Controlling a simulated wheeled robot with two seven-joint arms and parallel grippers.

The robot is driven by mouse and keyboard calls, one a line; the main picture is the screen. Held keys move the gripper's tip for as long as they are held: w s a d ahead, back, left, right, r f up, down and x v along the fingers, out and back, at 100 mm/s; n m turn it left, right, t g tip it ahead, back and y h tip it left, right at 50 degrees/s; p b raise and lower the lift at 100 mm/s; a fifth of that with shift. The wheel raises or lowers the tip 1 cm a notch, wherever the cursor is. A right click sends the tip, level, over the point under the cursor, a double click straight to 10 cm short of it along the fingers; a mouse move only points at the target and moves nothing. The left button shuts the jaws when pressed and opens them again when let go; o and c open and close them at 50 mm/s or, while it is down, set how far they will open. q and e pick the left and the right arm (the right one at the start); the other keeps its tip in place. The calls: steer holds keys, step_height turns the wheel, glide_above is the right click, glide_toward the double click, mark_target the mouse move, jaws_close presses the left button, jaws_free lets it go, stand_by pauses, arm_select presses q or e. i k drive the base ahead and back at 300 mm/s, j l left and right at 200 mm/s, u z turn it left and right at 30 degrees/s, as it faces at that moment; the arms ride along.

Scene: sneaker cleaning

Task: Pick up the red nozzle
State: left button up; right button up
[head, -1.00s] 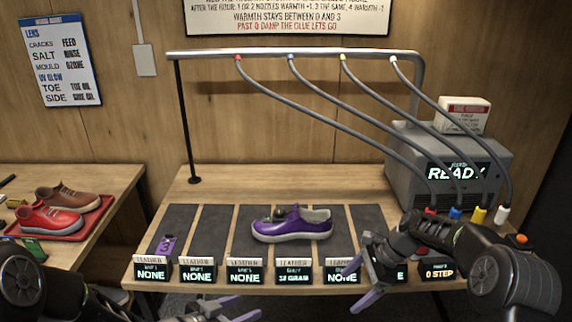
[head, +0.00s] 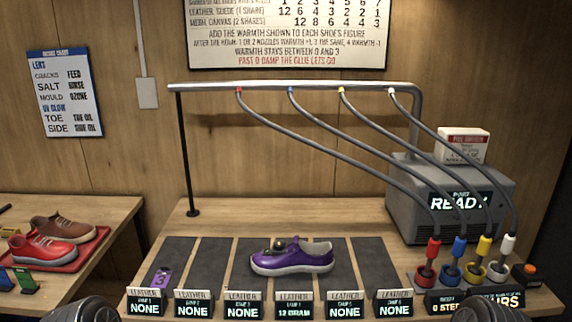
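The red nozzle (head: 433,248) stands upright in the leftmost holder at the right end of the bench, in front of the grey machine. Its grey hose runs up to the red-marked end on the overhead rail. Blue (head: 458,248), yellow (head: 483,246) and white (head: 508,245) nozzles stand in a row to its right. Only rounded parts of my two arms show at the bottom edge, one at left and one at right. Neither gripper is in view.
A purple shoe (head: 290,261) lies on the dark bench strips behind several small display signs. The grey machine (head: 400,215) reads READY. A metal rail (head: 290,86) spans above with sloping hoses. A red tray (head: 85,254) with shoes is on the left table.

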mark_target(434, 244)
steer(key=z, duration=1.25)
steer(key=i+l, duration=0.45)
steer(key=i, duration=0.15)
steer(key=i+l, duration=0.5)
steer(key=i, duration=0.1)
